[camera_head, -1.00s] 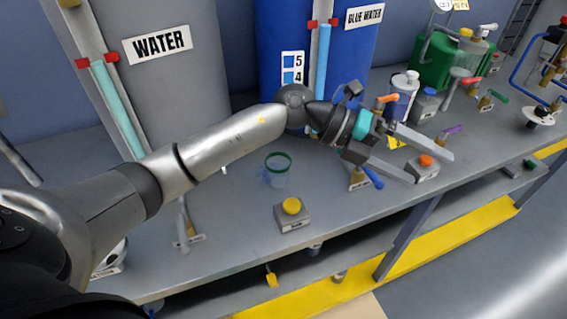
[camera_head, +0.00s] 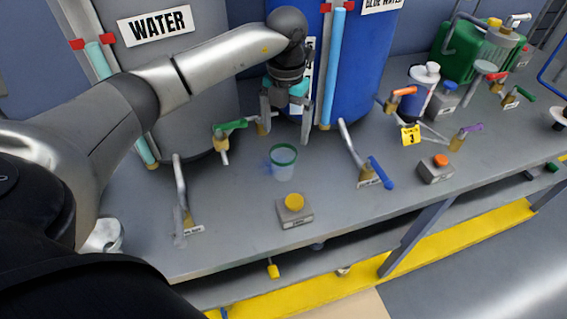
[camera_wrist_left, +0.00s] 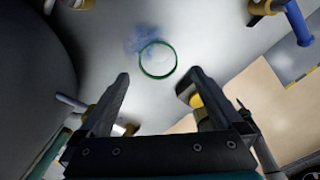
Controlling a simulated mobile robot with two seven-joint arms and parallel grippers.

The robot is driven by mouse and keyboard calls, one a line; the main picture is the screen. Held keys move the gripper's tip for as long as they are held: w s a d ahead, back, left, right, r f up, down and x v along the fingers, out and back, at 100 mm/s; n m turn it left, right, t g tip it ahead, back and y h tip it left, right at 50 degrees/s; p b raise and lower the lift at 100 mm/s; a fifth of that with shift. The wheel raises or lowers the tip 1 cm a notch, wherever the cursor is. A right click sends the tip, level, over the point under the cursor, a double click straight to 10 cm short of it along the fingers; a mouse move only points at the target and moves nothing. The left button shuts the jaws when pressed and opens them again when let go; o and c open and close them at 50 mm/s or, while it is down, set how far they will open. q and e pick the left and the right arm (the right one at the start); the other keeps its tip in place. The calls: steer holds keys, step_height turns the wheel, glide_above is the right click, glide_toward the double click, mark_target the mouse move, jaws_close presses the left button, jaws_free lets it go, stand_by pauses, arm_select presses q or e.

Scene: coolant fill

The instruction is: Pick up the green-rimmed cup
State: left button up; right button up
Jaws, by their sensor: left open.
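The green-rimmed cup (camera_head: 283,162) is clear and stands upright on the grey bench, with a bluish tint at its left side. In the left wrist view the green rim (camera_wrist_left: 158,60) shows from above, ahead of the fingertips and roughly between their lines. My left gripper (camera_head: 284,138) is open and points down, just behind and above the cup in the head view. Its fingers (camera_wrist_left: 153,82) look empty and do not appear to touch the cup. My right gripper is not in view.
A box with a yellow button (camera_head: 294,211) stands in front of the cup. A blue-handled valve (camera_head: 373,171) is to the right, a green-handled valve (camera_head: 229,128) to the left. The WATER tank (camera_head: 190,90) and blue tank (camera_head: 365,80) stand behind.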

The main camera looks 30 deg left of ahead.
mark_target(283, 153)
arm_select(q)
step_height(283, 153, down, 4)
steer(key=shift+r, duration=0.1)
steer(key=f, duration=0.3)
steer(key=f+b, duration=0.1)
steer(key=f, duration=0.1)
steer(key=shift+s+a+f, duration=0.15)
steer(key=shift+s, duration=0.1)
steer(key=c, duration=1.2)
